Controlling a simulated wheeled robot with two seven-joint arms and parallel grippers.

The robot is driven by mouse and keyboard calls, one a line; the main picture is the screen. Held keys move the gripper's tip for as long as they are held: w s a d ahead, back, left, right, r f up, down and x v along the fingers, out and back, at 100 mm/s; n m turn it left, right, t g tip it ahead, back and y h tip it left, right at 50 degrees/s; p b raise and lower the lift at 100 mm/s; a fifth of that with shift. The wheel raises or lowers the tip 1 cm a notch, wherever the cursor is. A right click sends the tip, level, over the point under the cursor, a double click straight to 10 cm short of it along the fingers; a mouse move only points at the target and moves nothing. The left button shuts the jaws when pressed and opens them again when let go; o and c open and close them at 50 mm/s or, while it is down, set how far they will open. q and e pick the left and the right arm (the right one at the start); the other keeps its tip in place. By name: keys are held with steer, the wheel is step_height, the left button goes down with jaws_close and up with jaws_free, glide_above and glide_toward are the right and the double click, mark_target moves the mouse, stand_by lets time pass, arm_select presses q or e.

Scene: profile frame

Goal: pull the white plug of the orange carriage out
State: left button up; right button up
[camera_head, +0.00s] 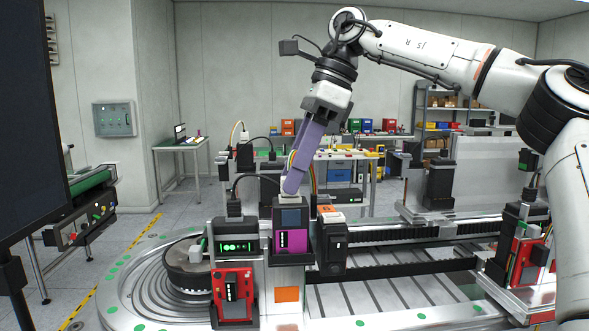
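The carriage with an orange square (287,294) on its front stands at the middle of the machine. It carries a module with a dark top and a magenta front (288,241). A white plug (289,199) sits on top of this module, partly hidden by my fingers. My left gripper is not in view.
A black module with an orange top (330,213) stands close on the right. A black box with green lights (235,246) and a black cabled plug (234,207) are close on the left. A red unit (233,296) is below. A dark panel (32,110) fills the left edge.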

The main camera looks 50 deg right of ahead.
jaws_close()
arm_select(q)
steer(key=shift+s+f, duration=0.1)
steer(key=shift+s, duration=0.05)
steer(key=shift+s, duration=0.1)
arm_select(e)
steer(key=shift+r, duration=0.2)
steer(key=shift+r, duration=0.85)
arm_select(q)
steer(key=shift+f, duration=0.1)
arm_select(e)
steer(key=shift+r, duration=1.5)
steer(key=shift+d, duration=0.1)
